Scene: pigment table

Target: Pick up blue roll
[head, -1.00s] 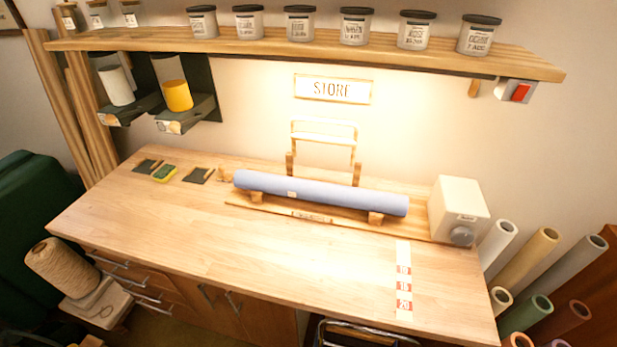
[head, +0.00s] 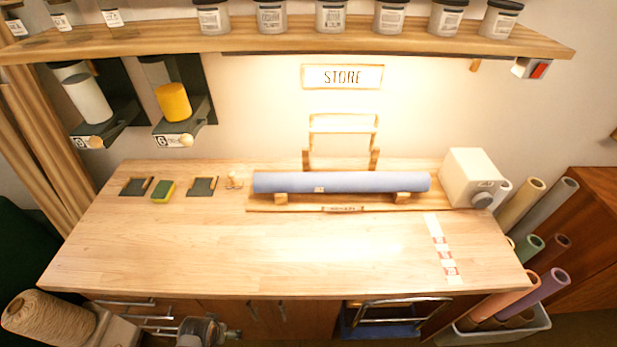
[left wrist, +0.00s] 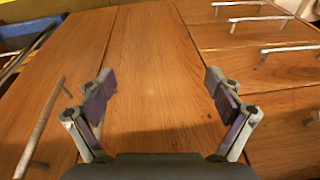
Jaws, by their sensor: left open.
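The blue roll (head: 345,182) lies level across a low wooden stand (head: 290,207) at the back of the table, resting on small wooden supports. A small pale label shows on its front. My left gripper (left wrist: 160,90) is open and empty in the left wrist view, its two purple-padded fingers spread in front of wooden cabinet fronts. A grey part that looks like this gripper shows at the bottom edge of the head view, below the table's front edge and well away from the roll. My right gripper is in neither view.
A white box with a knob (head: 472,178) stands at the roll's right end. A sponge (head: 163,191) and dark pads lie left. The table's (head: 220,250) front half is mostly clear. Cabinet handles (left wrist: 290,48) stick out near my left gripper. A shelf (head: 290,40) with jars hangs above.

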